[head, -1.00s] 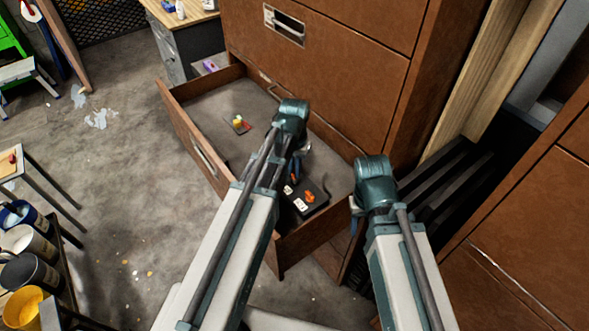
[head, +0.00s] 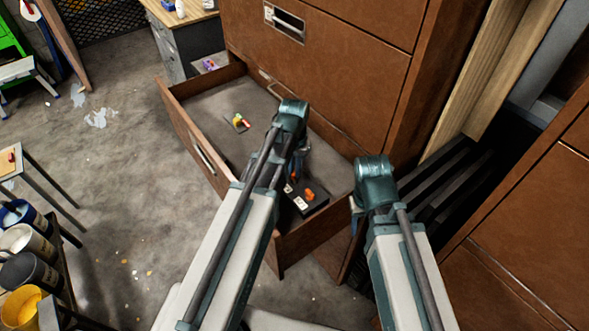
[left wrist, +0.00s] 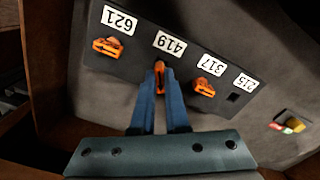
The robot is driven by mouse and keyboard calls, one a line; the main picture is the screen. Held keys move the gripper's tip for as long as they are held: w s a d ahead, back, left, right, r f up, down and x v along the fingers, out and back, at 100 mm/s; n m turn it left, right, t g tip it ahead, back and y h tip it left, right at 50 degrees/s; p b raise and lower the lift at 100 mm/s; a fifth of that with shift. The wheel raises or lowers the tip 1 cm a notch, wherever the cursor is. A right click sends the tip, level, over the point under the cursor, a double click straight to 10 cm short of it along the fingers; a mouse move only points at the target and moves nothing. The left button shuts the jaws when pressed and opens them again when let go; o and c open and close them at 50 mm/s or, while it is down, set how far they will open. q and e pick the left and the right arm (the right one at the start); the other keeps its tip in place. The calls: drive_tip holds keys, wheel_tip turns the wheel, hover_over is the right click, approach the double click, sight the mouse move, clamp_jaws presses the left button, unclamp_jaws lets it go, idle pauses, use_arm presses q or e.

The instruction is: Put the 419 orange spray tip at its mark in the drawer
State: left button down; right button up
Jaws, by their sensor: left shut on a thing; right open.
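The 419 orange spray tip (left wrist: 159,76) is between the fingertips of my left gripper (left wrist: 160,82), which is shut on it. The tip is right by the 419 label (left wrist: 170,43) on the dark strip (left wrist: 135,65) in the open drawer (head: 188,140). I cannot tell whether it is fully seated. In the head view my left gripper (head: 293,180) reaches down into the drawer and partly hides the strip. My right gripper (head: 354,222) is open and apart from the strip, its fingers mostly hidden behind its wrist.
Orange tips sit by the 621 label (left wrist: 119,20) and the 317 label (left wrist: 210,66). A dark square slot (left wrist: 233,98) by the 215 label is empty. A small multicoloured item (head: 239,122) lies farther back in the drawer, with bare floor around it. The cabinet front (head: 330,60) rises behind.

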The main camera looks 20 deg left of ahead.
use_arm(q)
drive_tip(key=shift+f+b, duration=1.3)
drive_tip(key=shift+f, duration=0.05)
drive_tip(key=c, duration=0.5)
unclamp_jaws()
drive_tip(key=shift+r, duration=0.1)
drive_tip(key=shift+r, duration=0.15)
wheel_tip(320, 180, up, 7)
drive_tip(key=p, duration=0.7)
idle(0.3)
drive_tip(key=s+d, duration=0.3)
drive_tip(key=s, duration=0.1)
drive_tip(key=s+d+m, duration=0.1)
drive_tip(key=s+d, duration=0.3)
drive_tip(key=s, duration=0.1)
drive_tip(key=s+d+m+y, duration=0.1)
drive_tip(key=s+d, duration=0.2)
drive_tip(key=s, duration=0.2)
drive_tip(key=shift+s+d, duration=0.15)
drive_tip(key=shift+d, duration=0.1)
